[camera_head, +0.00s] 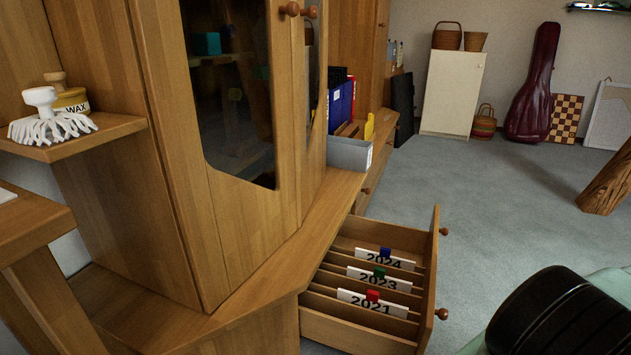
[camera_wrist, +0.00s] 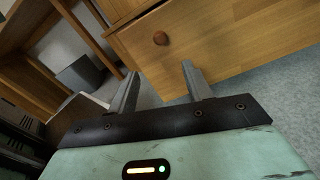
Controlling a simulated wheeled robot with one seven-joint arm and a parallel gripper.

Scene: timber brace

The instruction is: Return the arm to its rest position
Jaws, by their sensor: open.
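My gripper (camera_wrist: 158,90) shows in the wrist view with its two grey fingers spread apart. It is open, with nothing between the fingers. In the head view a dark, rounded part of my arm and a pale green part show at the lower right. The gripper's fingers are not visible in the head view.
An open wooden drawer (camera_head: 435,270) holds cards marked 2024, 2023 and 2021 (camera_head: 372,303). A tall cabinet (camera_head: 150,150) stands left. A timber piece (camera_head: 608,180) is at right. Grey floor (camera_head: 500,200) is open between.

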